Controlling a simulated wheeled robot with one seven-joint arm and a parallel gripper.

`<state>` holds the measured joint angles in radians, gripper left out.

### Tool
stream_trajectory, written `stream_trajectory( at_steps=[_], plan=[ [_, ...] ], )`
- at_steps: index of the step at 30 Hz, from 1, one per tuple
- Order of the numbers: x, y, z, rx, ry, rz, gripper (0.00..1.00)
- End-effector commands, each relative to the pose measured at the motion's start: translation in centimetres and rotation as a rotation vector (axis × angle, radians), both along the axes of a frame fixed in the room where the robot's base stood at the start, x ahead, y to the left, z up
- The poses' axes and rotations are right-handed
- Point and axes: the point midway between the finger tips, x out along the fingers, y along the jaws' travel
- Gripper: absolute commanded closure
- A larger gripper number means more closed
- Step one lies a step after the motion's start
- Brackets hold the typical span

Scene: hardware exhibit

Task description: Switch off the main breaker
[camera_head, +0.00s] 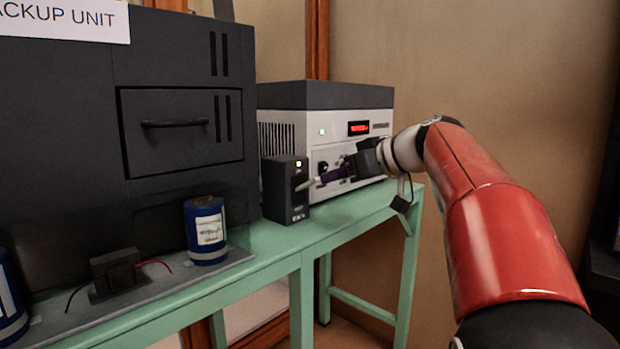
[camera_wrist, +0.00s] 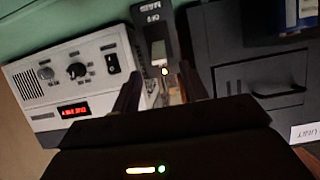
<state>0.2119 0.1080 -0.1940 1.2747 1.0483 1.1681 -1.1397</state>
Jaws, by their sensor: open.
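The main breaker (camera_head: 284,192) is a small upright black box on the green table, with a lit yellow lamp near its top. Its light grey lever (camera_head: 305,184) sticks out from the front toward my gripper (camera_head: 322,179). In the wrist view the breaker (camera_wrist: 148,18) appears upside down, with its lettering inverted and its lever (camera_wrist: 159,52) seen nearly end-on. My gripper (camera_wrist: 163,84) is open, with one finger on each side of the lever's line. Whether the fingers touch the lever cannot be told.
A grey-white instrument (camera_head: 350,125) with knobs and a red display stands right behind the breaker. A large dark backup unit (camera_head: 180,90) stands at left.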

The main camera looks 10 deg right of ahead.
Motion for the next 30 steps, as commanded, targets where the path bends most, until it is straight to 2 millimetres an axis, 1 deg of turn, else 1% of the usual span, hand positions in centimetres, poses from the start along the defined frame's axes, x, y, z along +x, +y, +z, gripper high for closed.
stream_trajectory(
  at_steps=[4, 12, 16, 21, 28, 30],
  plan=[
    [1.1, 0.4, 0.0, -0.003, -0.019, 0.009, 0.56],
    [4.3, 2.8, -1.7, -0.002, -0.015, 0.010, 0.56],
    [5.4, 3.6, -2.3, -0.003, -0.016, 0.008, 0.56],
    [6.1, 4.1, -2.6, -0.003, -0.017, 0.006, 0.56],
    [6.1, 4.1, -2.6, -0.003, -0.017, 0.006, 0.56],
    [6.1, 4.1, -2.6, -0.003, -0.017, 0.006, 0.66]
  ],
)
